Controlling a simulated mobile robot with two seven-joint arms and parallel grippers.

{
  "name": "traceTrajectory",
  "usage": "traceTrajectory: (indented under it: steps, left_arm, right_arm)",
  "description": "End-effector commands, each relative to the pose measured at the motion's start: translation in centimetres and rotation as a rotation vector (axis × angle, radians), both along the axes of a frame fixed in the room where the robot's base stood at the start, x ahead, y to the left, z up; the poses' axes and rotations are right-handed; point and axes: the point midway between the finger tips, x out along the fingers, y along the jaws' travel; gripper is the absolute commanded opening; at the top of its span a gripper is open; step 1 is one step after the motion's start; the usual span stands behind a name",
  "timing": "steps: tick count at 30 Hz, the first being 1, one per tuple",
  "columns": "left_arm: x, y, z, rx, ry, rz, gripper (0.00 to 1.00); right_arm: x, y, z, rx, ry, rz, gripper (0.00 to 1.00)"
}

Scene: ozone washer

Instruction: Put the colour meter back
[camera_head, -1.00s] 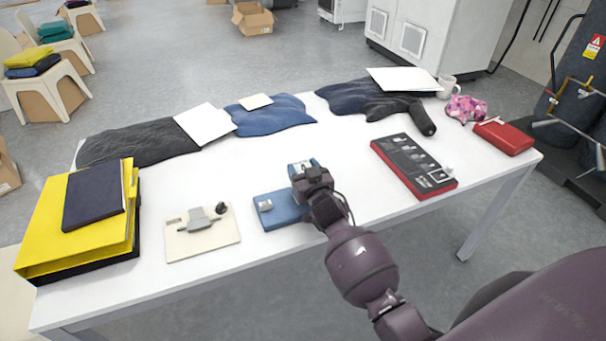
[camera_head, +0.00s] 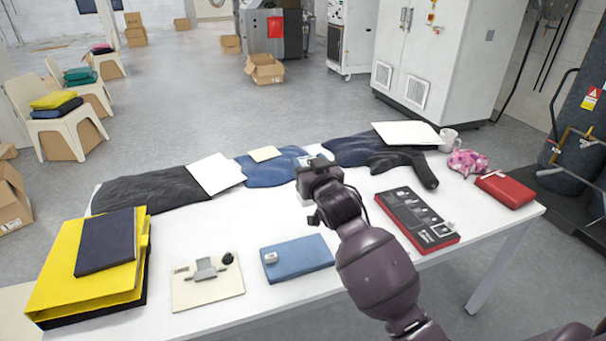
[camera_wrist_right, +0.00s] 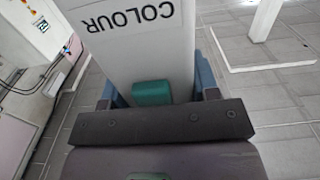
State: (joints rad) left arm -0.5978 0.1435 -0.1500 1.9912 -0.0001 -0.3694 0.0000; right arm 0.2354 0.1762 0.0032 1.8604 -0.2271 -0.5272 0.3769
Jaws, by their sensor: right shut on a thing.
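The colour meter (camera_wrist_right: 140,55) fills the upper middle of the right wrist view. It is a pale grey body with the word COLOUR upside down and a green part (camera_wrist_right: 152,93) near my jaws. My right gripper (camera_head: 314,172) is shut on it, above the far middle part of the white table. In the head view the gripper mostly hides the meter. A blue flat pad (camera_head: 300,262) lies at the near edge of the table, with a small pale thing at its left end. My left gripper is not in view.
A cream board with a grey fitting (camera_head: 186,295), yellow binders (camera_head: 70,283) and a black-and-red panel (camera_head: 403,215) lie nearby. Dark and blue cloths with white sheets (camera_head: 215,174) line the far edge. A red case (camera_head: 507,190) and mug (camera_head: 448,137) are at right.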

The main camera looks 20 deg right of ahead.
Motion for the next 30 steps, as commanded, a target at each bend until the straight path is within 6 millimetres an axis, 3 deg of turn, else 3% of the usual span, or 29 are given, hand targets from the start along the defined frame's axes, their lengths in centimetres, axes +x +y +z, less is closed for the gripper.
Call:
traceTrajectory:
  steps: [10, 15, 23, 30]
  left_arm:
    - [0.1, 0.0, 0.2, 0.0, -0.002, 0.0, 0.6]
    - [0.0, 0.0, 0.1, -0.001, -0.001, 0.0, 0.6]
    - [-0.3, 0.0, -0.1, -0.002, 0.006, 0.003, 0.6]
    - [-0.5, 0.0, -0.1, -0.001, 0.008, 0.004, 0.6]
  right_arm:
    - [-0.3, 0.4, 2.3, -0.001, -0.005, 0.011, 0.0]
    - [-2.0, 2.7, 4.1, 0.001, -0.004, 0.048, 0.0]
    - [-7.6, 6.1, 1.8, 0.002, 0.003, 0.095, 0.0]
    - [-12.7, 7.9, -1.7, 0.002, 0.004, 0.104, 0.0]
